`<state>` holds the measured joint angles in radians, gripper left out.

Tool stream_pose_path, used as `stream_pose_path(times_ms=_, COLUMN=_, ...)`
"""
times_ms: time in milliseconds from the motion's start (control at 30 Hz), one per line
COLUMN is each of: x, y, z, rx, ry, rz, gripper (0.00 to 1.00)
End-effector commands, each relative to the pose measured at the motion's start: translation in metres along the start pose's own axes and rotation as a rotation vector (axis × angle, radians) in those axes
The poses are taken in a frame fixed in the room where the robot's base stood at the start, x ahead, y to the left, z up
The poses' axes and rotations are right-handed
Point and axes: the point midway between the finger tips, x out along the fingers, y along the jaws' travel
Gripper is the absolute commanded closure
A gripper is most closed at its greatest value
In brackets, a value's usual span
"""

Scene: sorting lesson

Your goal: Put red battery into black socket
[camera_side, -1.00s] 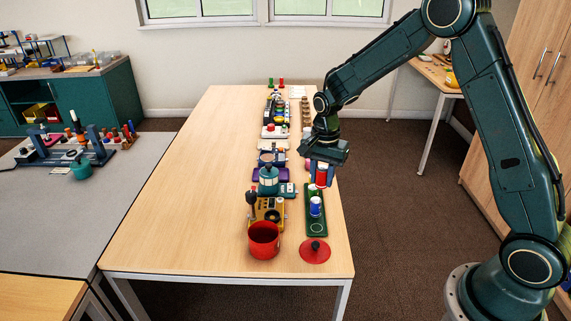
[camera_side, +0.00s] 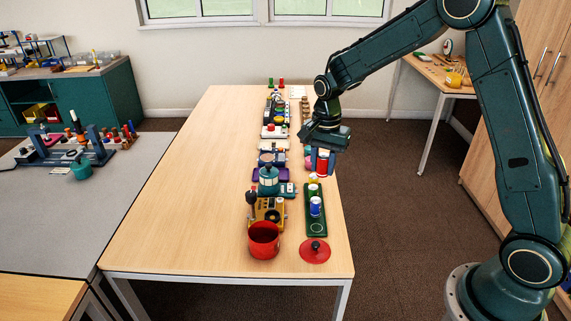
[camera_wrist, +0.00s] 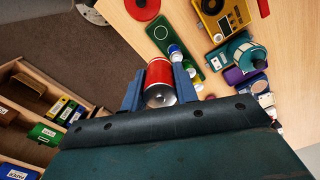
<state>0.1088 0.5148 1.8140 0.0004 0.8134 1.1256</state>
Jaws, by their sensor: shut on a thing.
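My gripper (camera_side: 322,164) is shut on the red battery (camera_side: 322,167), holding it above the far end of the green tray. In the wrist view the red battery (camera_wrist: 159,74) lies between the two blue fingers, its silver end toward the camera. A black socket cannot be picked out with certainty. The yellow box (camera_side: 268,212) in the row left of the tray has a dark round part on top, which also shows at the top of the wrist view on the yellow box (camera_wrist: 220,20).
The green tray (camera_side: 317,228) holds a blue battery (camera_side: 315,206) and a green one (camera_side: 313,190). A red pot (camera_side: 264,240) and its red lid (camera_side: 315,251) are at the near end. Devices line the table beyond; its left half is clear.

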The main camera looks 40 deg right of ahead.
Motion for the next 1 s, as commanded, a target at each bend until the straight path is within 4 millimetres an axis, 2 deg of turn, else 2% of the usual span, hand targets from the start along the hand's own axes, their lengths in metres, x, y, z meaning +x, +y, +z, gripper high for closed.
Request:
stream_pose_path(times_ms=167, x=0.004, y=-0.006, z=0.001, rx=0.0, ry=0.0, rz=0.0, gripper=0.96)
stream_pose_path(times_ms=367, x=0.017, y=-0.026, z=0.004, rx=-0.003, ry=0.0, rz=0.001, gripper=0.96)
stream_pose_path(times_ms=800, x=0.075, y=-0.1, z=0.025, rx=-0.003, ry=0.0, rz=0.001, gripper=0.96)
stream_pose_path(times_ms=1000, x=0.097, y=-0.12, z=0.036, rx=-0.002, ry=0.0, rz=0.0, gripper=0.96)
